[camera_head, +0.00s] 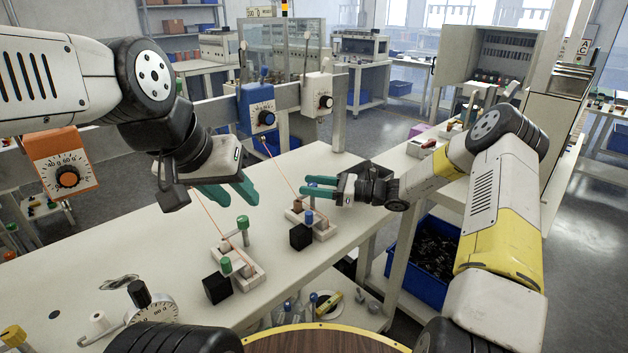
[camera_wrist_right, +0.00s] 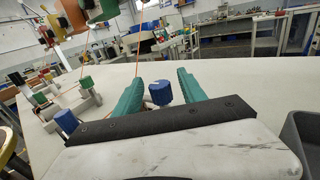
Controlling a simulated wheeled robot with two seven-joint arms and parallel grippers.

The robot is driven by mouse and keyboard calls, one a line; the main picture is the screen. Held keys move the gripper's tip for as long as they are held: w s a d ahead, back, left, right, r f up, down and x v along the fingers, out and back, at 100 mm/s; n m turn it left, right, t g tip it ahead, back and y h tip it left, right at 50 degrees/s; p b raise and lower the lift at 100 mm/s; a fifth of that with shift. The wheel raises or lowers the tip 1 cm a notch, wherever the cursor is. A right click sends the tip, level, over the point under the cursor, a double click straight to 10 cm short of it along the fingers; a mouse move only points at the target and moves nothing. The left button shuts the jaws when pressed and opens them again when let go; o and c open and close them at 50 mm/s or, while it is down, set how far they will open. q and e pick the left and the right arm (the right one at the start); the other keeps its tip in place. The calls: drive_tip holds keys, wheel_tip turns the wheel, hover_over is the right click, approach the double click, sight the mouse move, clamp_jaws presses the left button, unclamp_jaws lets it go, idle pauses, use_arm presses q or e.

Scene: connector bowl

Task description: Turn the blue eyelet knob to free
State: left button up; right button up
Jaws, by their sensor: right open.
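Two blue knobs show in the right wrist view. One blue knob (camera_wrist_right: 160,92) stands on a grey stem between the teal fingers of my right gripper (camera_wrist_right: 160,84), with a gap to each finger. The other blue knob (camera_wrist_right: 66,121) is left of the fingers. In the head view one blue knob (camera_head: 308,217) shows on the right white fixture (camera_head: 325,232); the other is hidden by my gripper. I cannot see which has the eyelet. My right gripper (camera_head: 305,187) is open over that fixture. My left gripper (camera_head: 243,204) is open and empty above the table.
The left fixture (camera_head: 251,279) has green knobs (camera_head: 243,222) and a black block (camera_head: 217,288). Thin orange cords rise from the fixtures towards an orange dial box (camera_head: 62,160) and a blue dial box (camera_head: 257,95). A dial (camera_head: 152,308) sits at front left.

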drive_tip(key=shift+c, duration=0.2)
clamp_jaws()
drive_tip(key=shift+w+a+r+n+g, duration=0.1)
drive_tip(key=shift+n+g, duration=0.6)
drive_tip(key=shift+g, duration=0.4)
drive_tip(key=shift+n+g, duration=0.8)
drive_tip(key=shift+g, duration=0.4)
drive_tip(key=shift+o, duration=0.2)
unclamp_jaws()
drive_tip(key=shift+w+d, duration=0.15)
drive_tip(key=shift+d, duration=3.8)
